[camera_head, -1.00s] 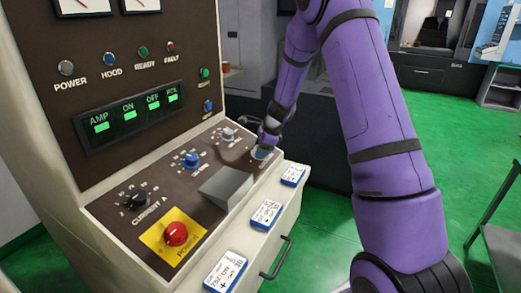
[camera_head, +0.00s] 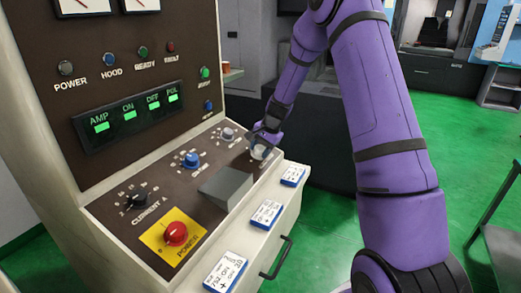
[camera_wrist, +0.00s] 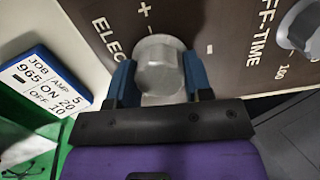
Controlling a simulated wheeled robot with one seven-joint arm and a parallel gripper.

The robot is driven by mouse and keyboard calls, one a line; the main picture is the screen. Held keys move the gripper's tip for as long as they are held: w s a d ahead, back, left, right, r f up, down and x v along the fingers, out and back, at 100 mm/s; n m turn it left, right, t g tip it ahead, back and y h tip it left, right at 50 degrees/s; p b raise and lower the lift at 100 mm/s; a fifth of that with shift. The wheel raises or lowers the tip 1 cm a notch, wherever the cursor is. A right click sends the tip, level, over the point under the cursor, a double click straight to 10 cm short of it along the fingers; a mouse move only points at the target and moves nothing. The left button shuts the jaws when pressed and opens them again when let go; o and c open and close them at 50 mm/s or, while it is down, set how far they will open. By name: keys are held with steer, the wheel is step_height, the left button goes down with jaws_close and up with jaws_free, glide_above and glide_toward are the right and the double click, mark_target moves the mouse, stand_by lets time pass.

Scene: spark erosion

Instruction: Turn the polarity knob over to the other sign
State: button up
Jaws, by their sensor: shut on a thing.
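The polarity knob is a grey faceted knob (camera_wrist: 157,70) on the dark panel, with a plus and a minus printed beside it and the partly hidden label "ELEC". In the head view it is a small pale knob (camera_head: 259,154) at the console's far right corner. My gripper (camera_wrist: 160,80) has its two blue fingers on opposite sides of the knob and is shut on it. In the head view my gripper (camera_head: 263,146) comes down on the knob from above. I cannot tell which sign the knob points to.
The off-time knob (camera_wrist: 300,27) is close by on the panel. A job card (camera_wrist: 45,82) reading minus, 965, lies beside the panel.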

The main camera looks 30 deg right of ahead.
steer(key=n, duration=0.6)
steer(key=shift+n, duration=0.3)
stand_by(0.4)
steer(key=o, duration=0.9)
steer(key=v, duration=1)
steer(key=shift+w+r, duration=0.15)
steer(key=shift+r, duration=0.35)
steer(key=shift+a, duration=0.1)
